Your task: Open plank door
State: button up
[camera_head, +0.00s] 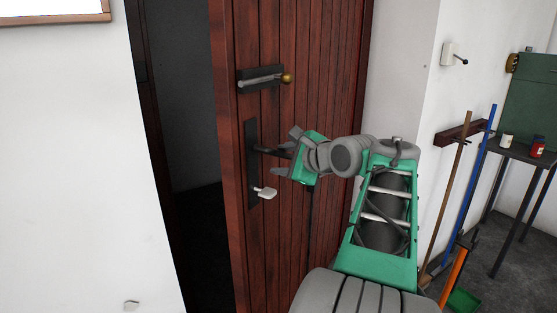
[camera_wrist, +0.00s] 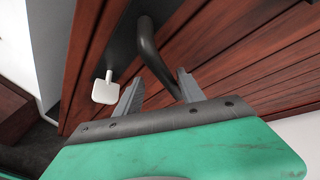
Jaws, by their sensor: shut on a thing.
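The plank door (camera_head: 290,200), made of reddish-brown vertical boards, stands partly open, with a dark gap along its left edge. A dark lever handle (camera_head: 268,151) sits on a black plate (camera_head: 252,165) near that edge. My gripper (camera_head: 284,155) is at the handle's free end, shut on it. In the wrist view the handle (camera_wrist: 150,45) curves down between the two grey fingers of my gripper (camera_wrist: 160,90). A white key (camera_head: 265,192) hangs below the handle, and it also shows in the wrist view (camera_wrist: 105,90). A bolt (camera_head: 262,81) with a brass knob sits above, on the door.
A dark opening (camera_head: 195,120) lies left of the door, then a white wall (camera_head: 70,150). On the right, a brown pole (camera_head: 446,200) and a blue pole (camera_head: 472,185) lean near a wooden rack (camera_head: 463,133). A dark table (camera_head: 520,152) holds small cans.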

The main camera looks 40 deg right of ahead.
jog(key=v, duration=0.6)
jog(key=shift+s, duration=0.2)
jog(key=shift+a+r, duration=0.15)
jog(key=shift+r, duration=0.05)
jog(key=s+a+r+p, duration=0.2)
jog(key=s+a+p, duration=0.1)
jog(key=s, duration=0.4)
jog(key=shift+s+a+p, duration=0.4)
jog(key=shift+p, duration=0.1)
jog(key=shift+r, duration=0.15)
jog(key=shift+p, duration=0.4)
